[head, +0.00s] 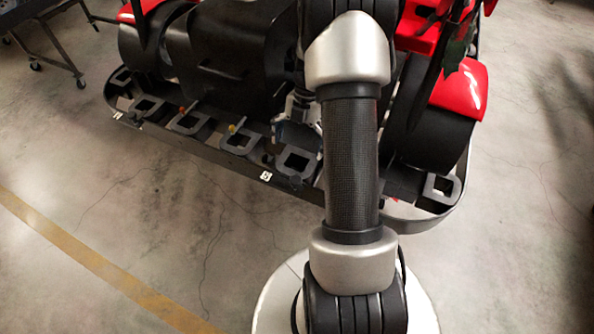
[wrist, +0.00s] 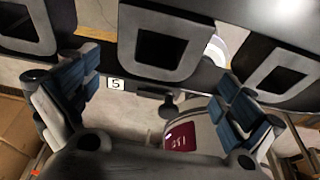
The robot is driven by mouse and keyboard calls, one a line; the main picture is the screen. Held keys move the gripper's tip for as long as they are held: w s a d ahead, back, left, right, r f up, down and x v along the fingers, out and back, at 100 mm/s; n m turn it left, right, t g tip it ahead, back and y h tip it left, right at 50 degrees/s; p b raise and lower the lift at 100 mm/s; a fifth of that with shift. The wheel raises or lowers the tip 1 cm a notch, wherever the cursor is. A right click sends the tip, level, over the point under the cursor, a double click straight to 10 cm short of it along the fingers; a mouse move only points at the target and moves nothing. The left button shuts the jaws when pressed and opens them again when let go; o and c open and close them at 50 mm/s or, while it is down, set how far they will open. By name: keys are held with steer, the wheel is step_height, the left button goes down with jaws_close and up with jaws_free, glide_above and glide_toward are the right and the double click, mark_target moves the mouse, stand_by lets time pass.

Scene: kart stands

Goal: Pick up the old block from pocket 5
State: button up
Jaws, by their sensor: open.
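My gripper (wrist: 155,106) is open in the wrist view, with blue-padded fingers far apart and nothing held. Between and beyond them is the dark rail with a white label "5" (wrist: 116,84). A dark knob (wrist: 169,104) sticks out of the rail between the fingers. I cannot make out a block in this pocket. In the head view my arm partly hides my gripper, which is near pocket 5 (head: 293,151).
More pocket frames flank it in the wrist view, left (wrist: 30,43) and right (wrist: 270,82). A pale curved surface with a dark red label (wrist: 180,137) shows between the fingers, its identity unclear. The red and black kart (head: 225,50) stands behind; the concrete floor in front is clear.

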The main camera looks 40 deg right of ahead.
mark_target(297, 163)
steer(key=b+x, duration=0.1)
steer(key=x, duration=0.4)
steer(key=b+x, duration=0.1)
steer(key=x, duration=0.1)
steer(key=shift+w+d+f+b, duration=0.2)
steer(key=shift+d+f+b, duration=0.1)
steer(key=shift+b, duration=0.05)
steer(key=c, duration=1.7)
steer(key=shift+r, duration=0.1)
